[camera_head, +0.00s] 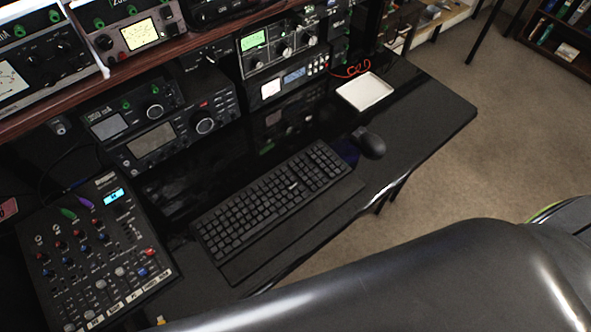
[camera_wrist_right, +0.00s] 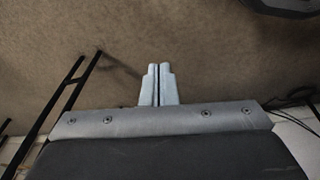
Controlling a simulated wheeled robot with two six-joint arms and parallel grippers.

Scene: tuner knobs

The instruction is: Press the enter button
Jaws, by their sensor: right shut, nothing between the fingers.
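A black keyboard (camera_head: 272,200) lies on the dark desk in the head view, slanting from lower left to upper right. Its keys are too small to read, so I cannot tell which one is the enter button. My right gripper (camera_wrist_right: 158,70) shows in the right wrist view, with its two pale fingers together and nothing between them. It is over the brown carpet, and the keyboard is not in that view. Neither gripper shows in the head view, and my left gripper is in no view.
A black mouse (camera_head: 370,143) and a white tray (camera_head: 366,92) are beyond the keyboard. A mixer (camera_head: 97,262) stands at lower left, with radios (camera_head: 160,140) behind. Open carpet (camera_head: 440,165) lies right of the desk. Dark metal legs (camera_wrist_right: 68,88) show in the wrist view.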

